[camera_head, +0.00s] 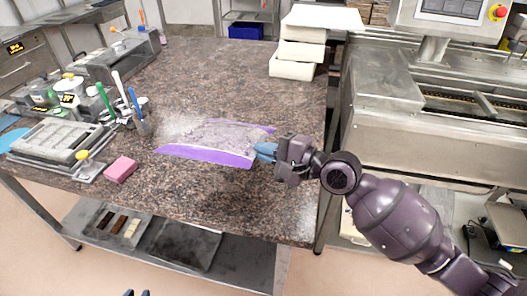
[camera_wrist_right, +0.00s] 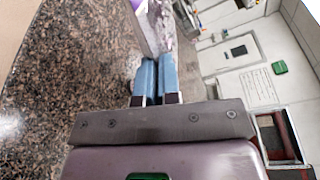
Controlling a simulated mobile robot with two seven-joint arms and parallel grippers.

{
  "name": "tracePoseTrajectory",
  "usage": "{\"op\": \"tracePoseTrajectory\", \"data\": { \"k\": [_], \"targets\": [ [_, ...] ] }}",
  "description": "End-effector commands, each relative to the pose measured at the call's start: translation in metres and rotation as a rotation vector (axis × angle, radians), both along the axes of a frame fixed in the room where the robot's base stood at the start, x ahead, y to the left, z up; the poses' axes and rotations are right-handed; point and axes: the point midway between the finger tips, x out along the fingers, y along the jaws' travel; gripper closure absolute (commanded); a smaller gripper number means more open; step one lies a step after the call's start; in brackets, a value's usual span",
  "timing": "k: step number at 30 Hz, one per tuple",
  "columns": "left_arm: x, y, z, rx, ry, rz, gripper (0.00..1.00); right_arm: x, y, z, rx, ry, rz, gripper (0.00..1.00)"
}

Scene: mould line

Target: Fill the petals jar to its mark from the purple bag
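The purple bag (camera_head: 208,153) lies on the speckled counter, with a clear pale body and a purple band along its near edge. Its band and clear film also show beyond the fingertips in the right wrist view (camera_wrist_right: 143,28). My right gripper (camera_head: 265,151) is at the bag's right end, its blue fingers close together on the bag's edge; the fingers (camera_wrist_right: 157,80) hide the exact grip. I cannot pick out the petals jar for certain among the small containers at the left.
Small containers (camera_head: 42,97) with lit displays stand at the left. A cup with pens (camera_head: 143,127), a pink block (camera_head: 121,169) and a metal mould tray (camera_head: 58,145) are left of the bag. White boxes (camera_head: 293,68) stand at the back right. The counter's back middle is clear.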

Motion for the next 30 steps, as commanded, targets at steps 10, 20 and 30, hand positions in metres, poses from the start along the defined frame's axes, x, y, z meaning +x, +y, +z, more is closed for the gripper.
{"op": "tracePoseTrajectory", "data": {
  "k": [10,20,30],
  "targets": [
    [0.0,0.0,0.018,0.0,-0.002,0.0,0.71,0.006,-0.002,0.014,0.027,0.079,0.0,1.0],
    [-0.006,0.001,0.019,0.001,0.012,0.003,0.71,0.009,-0.003,0.017,0.037,0.109,0.0,1.0],
    [-0.006,0.001,0.018,0.001,0.015,0.004,0.71,0.009,-0.003,0.016,0.038,0.11,0.0,1.0]
  ]
}}
